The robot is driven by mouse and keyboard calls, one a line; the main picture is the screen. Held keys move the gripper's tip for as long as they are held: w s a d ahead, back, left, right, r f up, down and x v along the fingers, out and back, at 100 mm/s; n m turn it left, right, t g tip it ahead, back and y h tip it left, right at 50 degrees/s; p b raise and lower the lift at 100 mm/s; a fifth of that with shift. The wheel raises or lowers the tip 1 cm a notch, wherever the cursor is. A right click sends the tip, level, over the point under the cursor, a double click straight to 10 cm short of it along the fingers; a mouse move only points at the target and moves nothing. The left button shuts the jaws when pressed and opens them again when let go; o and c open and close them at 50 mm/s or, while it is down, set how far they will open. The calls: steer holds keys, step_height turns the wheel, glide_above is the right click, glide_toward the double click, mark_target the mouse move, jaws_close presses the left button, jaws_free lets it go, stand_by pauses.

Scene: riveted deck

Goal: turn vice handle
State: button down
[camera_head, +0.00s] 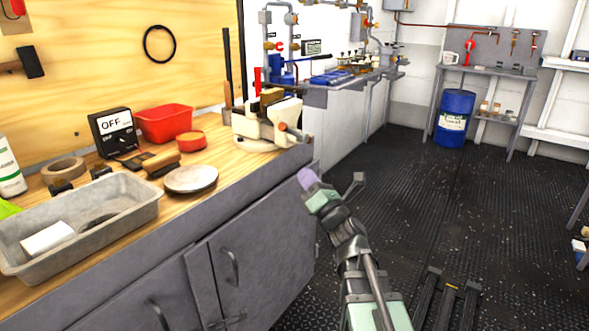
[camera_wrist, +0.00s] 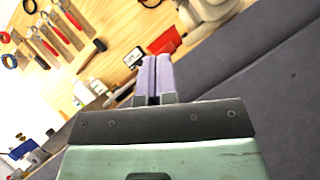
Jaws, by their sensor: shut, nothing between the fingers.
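A cream bench vice (camera_head: 265,117) stands at the right end of the wooden workbench in the head view. Its handle (camera_head: 293,132) appears at the vice's right end, a thin bar beside a brown-orange screw end. Part of the vice's pale base (camera_wrist: 205,12) also shows at the top of the wrist view. My gripper (camera_head: 306,177) is below and to the right of the vice, in front of the grey cabinet and apart from the handle. In the wrist view my gripper's purple fingers (camera_wrist: 154,75) are together with nothing between them.
On the workbench are a grey tray (camera_head: 150,209), a red bin (camera_head: 164,123), a round metal disc (camera_head: 190,179) and a black meter (camera_head: 113,132). Grey cabinet doors (camera_head: 262,248) lie below the bench edge. The dark deck floor (camera_head: 420,185) to the right is mostly clear.

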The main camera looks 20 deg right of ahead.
steer(key=s+f, duration=0.1)
steer(key=s, duration=0.1)
steer(key=p, duration=0.4)
glide_toward(293, 133)
steer(key=w+a, duration=0.4)
steer(key=a, duration=0.1)
steer(key=r+p, duration=0.1)
steer(key=w+r+p, duration=0.1)
steer(key=d+r+p, duration=0.1)
steer(key=shift+w+r+m+h, duration=0.15)
steer(key=shift+w+m+h, duration=0.15)
steer(key=shift+w, duration=0.1)
